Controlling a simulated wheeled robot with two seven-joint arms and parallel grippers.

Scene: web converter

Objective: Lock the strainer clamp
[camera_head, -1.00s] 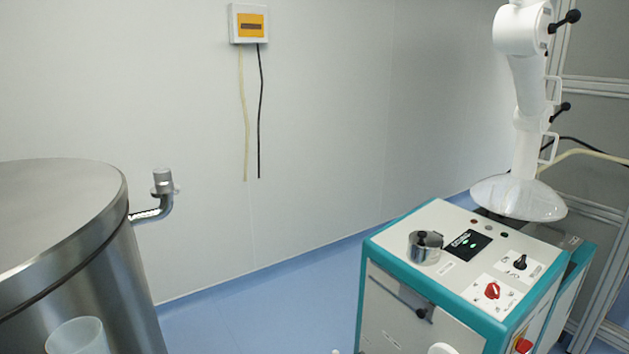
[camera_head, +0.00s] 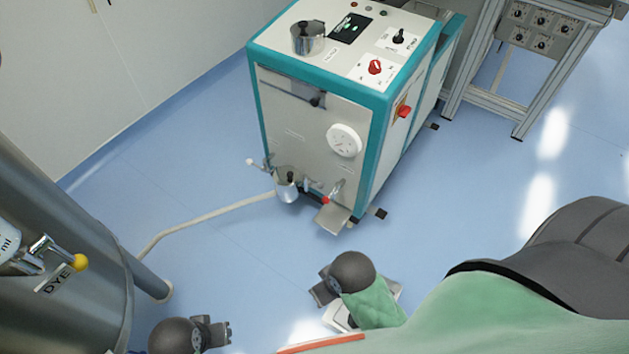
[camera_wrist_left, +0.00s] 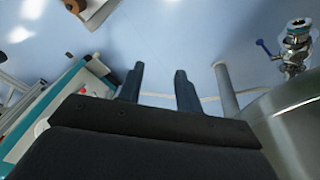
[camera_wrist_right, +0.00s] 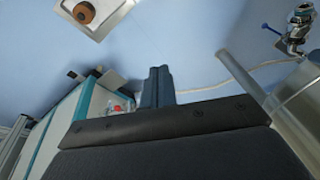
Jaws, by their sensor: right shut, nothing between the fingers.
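Low on the front of the teal-and-white machine, a small metal canister (camera_head: 287,186) has a black knob on top and handles beside it; this may be the strainer with its clamp, but it is too small to tell whether it is locked. A pale hose runs from it towards the steel tank. My left gripper (camera_wrist_left: 160,75) is open and empty in its wrist view. My right gripper (camera_wrist_right: 158,70) is shut with nothing in it. Both are well apart from the canister.
The machine (camera_head: 285,112) bears a metal pot (camera_head: 308,40), a red knob and a gauge (camera_head: 344,140). The steel tank (camera_head: 75,265) stands at left. A blue-levered metal fitting (camera_wrist_left: 298,42) shows beside it. The pale hose (camera_head: 200,215) crosses otherwise clear blue floor.

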